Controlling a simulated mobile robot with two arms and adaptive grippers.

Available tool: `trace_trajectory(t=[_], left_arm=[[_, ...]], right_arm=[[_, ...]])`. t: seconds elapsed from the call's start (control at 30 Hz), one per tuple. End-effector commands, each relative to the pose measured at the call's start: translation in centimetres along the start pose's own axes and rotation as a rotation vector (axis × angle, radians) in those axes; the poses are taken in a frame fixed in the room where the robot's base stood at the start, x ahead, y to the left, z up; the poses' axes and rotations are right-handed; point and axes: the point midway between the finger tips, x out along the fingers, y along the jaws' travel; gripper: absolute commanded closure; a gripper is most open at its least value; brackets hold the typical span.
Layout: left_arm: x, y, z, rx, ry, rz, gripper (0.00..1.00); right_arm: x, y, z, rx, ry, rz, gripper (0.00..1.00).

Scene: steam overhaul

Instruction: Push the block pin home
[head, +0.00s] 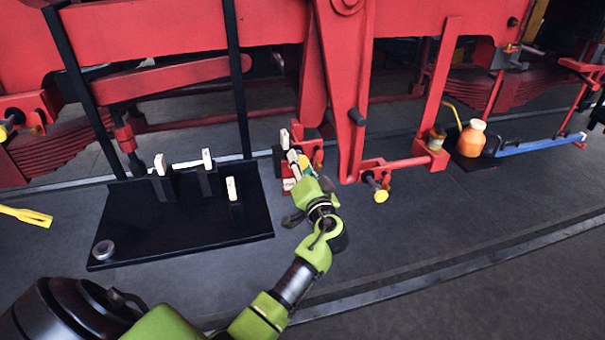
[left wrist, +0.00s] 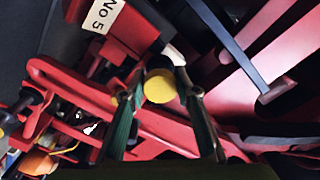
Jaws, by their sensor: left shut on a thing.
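The block pin shows its round yellow head in the left wrist view (left wrist: 160,86), between the two fingertips. In the head view a bit of yellow shows beside my left gripper (head: 298,170), at the red brake gear low under the frame. My left gripper (left wrist: 158,92) is shut on the pin. The pin's shank is hidden behind its head, so I cannot tell how deep it sits. My right gripper is not in view.
A black stand (head: 185,222) with white-tagged holders is on the floor at left. Another yellow-headed pin (head: 381,196) juts out right of the gripper. An orange oil can (head: 472,138) and blue bar (head: 540,145) are farther right. The front floor is clear.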

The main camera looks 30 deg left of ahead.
Motion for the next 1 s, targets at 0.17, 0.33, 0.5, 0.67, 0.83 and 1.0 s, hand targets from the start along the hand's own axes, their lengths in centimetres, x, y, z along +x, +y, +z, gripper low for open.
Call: trace_trajectory(t=[0.17, 0.33, 0.5, 0.67, 0.83, 1.0], left_arm=[[0.2, -0.3, -0.2, -0.001, 0.002, -0.004, 1.0], [0.2, -0.3, -0.2, -0.001, 0.002, -0.004, 0.53], [0.1, -0.2, -0.1, 0.0, 0.002, -0.003, 0.53], [-0.1, -0.2, -0.1, 0.0, 0.001, -0.002, 0.53], [-1.9, 0.0, 0.0, 0.0, 0.001, 0.0, 0.53], [-5.6, 0.0, 0.0, -0.002, 0.0, 0.001, 0.53]], right_arm=[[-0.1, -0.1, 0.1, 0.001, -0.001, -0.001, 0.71], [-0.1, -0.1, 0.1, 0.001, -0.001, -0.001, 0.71], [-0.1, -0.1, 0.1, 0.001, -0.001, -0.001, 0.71], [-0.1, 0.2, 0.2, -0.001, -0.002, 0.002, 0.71], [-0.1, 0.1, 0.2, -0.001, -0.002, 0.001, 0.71], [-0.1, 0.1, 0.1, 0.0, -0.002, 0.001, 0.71]])
